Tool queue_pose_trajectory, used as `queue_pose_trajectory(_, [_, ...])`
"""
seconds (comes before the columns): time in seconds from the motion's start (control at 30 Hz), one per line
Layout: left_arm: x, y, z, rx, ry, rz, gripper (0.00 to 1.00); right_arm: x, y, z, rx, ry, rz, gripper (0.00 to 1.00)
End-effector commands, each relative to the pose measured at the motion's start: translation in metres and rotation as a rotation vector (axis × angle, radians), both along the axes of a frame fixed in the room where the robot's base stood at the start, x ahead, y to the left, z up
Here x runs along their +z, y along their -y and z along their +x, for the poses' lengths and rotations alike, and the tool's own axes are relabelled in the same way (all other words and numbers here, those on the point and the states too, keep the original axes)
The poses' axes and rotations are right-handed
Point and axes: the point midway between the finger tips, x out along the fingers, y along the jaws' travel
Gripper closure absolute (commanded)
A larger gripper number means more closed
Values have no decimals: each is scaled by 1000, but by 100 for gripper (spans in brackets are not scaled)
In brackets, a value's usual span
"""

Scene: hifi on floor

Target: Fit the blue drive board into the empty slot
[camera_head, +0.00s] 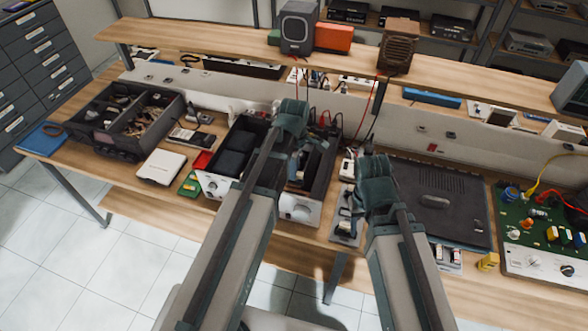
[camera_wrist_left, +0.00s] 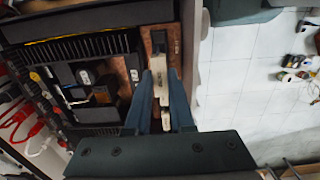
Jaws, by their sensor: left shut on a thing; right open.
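The open device chassis (camera_head: 214,186) with a pale front panel stands on the bench at centre; its inside (camera_wrist_left: 82,96) shows black ribs, dark blocks and a brown board. No blue face shows, so I cannot tell whether this is the drive board. The empty slot is not clear in either view. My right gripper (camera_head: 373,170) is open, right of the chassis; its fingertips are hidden.
A divided dark tray (camera_head: 112,118) is at left, near a white box (camera_head: 161,165) and a green board (camera_head: 190,184). A dark closed device (camera_head: 440,192) and a green circuit board (camera_head: 535,225) are at right. The raised shelf (camera_head: 200,38) runs behind.

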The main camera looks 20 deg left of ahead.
Motion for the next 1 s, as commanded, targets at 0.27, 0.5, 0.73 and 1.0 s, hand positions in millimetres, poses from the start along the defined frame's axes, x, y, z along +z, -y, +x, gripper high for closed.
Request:
queue_pose_trajectory(0.27, [-4, 0, 0, 0, 0, 0, 100, -4, 0, 0, 7, 0, -1, 50])
queue_pose_trajectory(0.5, [-8, 0, 0, 0, 0, 0, 100, -8, 0, 0, 7, 0, -1, 50])
queue_pose_trajectory(0.73, [-24, 0, 0, 0, 0, 0, 100, -24, 0, 0, 6, 0, -1, 50])
queue_pose_trajectory(1.0, [-49, 0, 0, 0, 0, 0, 100, -49, 0, 0, 5, 0, -1, 50])
